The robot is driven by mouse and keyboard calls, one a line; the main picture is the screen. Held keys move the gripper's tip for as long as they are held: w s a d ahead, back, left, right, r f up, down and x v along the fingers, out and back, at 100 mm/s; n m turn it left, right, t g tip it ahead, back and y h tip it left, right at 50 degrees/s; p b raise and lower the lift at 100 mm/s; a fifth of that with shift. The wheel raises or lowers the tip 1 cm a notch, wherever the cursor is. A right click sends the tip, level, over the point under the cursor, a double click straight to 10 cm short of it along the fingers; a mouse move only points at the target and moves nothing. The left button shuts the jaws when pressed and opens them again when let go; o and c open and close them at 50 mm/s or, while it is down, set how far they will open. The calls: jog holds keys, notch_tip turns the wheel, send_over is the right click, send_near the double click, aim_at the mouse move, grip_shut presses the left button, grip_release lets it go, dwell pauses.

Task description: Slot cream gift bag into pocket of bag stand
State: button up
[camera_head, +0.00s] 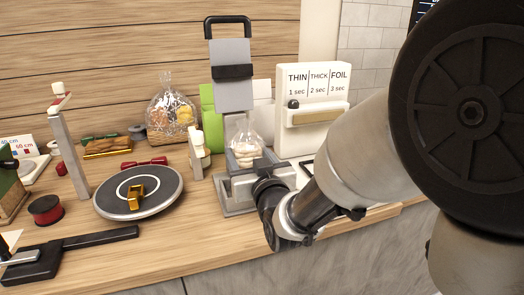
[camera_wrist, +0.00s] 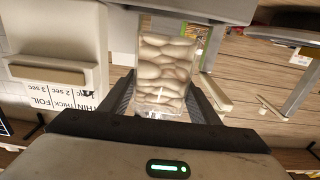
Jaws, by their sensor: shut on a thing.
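The cream gift bag is a clear bag (camera_head: 246,137) filled with pale cream pieces. My gripper (camera_head: 262,178) is shut on it; the bag (camera_wrist: 166,70) shows between the two fingers (camera_wrist: 165,98) in the wrist view. In the head view the bag is upright, its gathered clear top above a grey frame that I take for the bag stand (camera_head: 236,194). My gripper hides part of this frame. I cannot tell whether the bag is inside a pocket or in front of it.
A tall grey panel with a black handle (camera_head: 232,72) rises behind the bag. A white sealing-time sign (camera_head: 313,95) stands to its right. A round turntable (camera_head: 112,196) with a gold bow and a wrapped hamper (camera_head: 171,112) are left. The front left counter holds a black tool (camera_head: 80,246).

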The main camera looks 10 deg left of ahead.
jog(key=shift+f+b, duration=0.8)
jog(key=shift+b, duration=1.05)
dwell(1.3)
jog(key=shift+f, duration=1.6)
dwell(1.8)
jog(key=shift+r+p, duration=1.75)
jog(key=shift+r, duration=1.9)
